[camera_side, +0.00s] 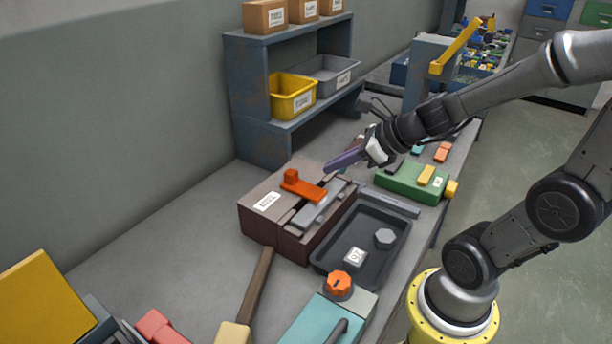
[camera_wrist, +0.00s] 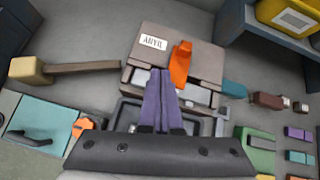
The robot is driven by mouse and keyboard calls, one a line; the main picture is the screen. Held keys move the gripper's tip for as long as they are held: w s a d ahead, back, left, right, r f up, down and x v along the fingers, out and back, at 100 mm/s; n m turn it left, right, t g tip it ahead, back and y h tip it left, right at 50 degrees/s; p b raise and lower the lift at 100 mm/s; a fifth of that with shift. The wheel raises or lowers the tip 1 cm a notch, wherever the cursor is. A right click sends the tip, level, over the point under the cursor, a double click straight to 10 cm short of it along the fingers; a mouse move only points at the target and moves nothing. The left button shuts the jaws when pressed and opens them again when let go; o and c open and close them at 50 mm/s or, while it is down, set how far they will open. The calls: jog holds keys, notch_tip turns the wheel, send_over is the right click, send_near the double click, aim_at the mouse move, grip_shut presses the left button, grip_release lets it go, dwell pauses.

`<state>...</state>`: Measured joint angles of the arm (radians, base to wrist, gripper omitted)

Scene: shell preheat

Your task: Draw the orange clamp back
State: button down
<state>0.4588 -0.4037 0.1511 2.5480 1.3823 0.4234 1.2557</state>
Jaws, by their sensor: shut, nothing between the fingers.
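The orange clamp (camera_side: 303,187) is a flat bar with a raised block at one end. It lies on top of a brown box-like block with a white label (camera_side: 267,201), reaching over a grey metal bar (camera_side: 320,205). In the wrist view the clamp (camera_wrist: 181,64) is just beyond and to the right of my fingertips. My gripper (camera_side: 330,167) has purple fingers pressed together with nothing between them. It hangs above the block's far right side, apart from the clamp as far as I can see. The fingers also show in the wrist view (camera_wrist: 160,75).
A dark tray (camera_side: 345,262) with a labelled cube and a grey hexagonal piece stands beside the block. A green box (camera_side: 410,182) is at the right. A mallet (camera_side: 255,290) and a teal unit (camera_side: 318,320) are in front. A shelf (camera_side: 250,100) stands behind.

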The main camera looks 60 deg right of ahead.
aim_at(288, 171)
jog(key=d+f+m+h, duration=0.1)
jog(key=d+f+m, duration=0.2)
jog(key=d, duration=0.2)
jog(key=shift+g, duration=0.4)
jog(key=x, duration=0.9)
jog(key=shift+s+a+f, duration=0.15)
jog(key=shift+s+a, duration=0.05)
jog(key=shift+a, duration=0.15)
jog(key=w, duration=0.3)
jog(key=shift+w+f, duration=0.1)
jog(key=shift+w, duration=0.5)
jog(key=shift+w, duration=2.7)
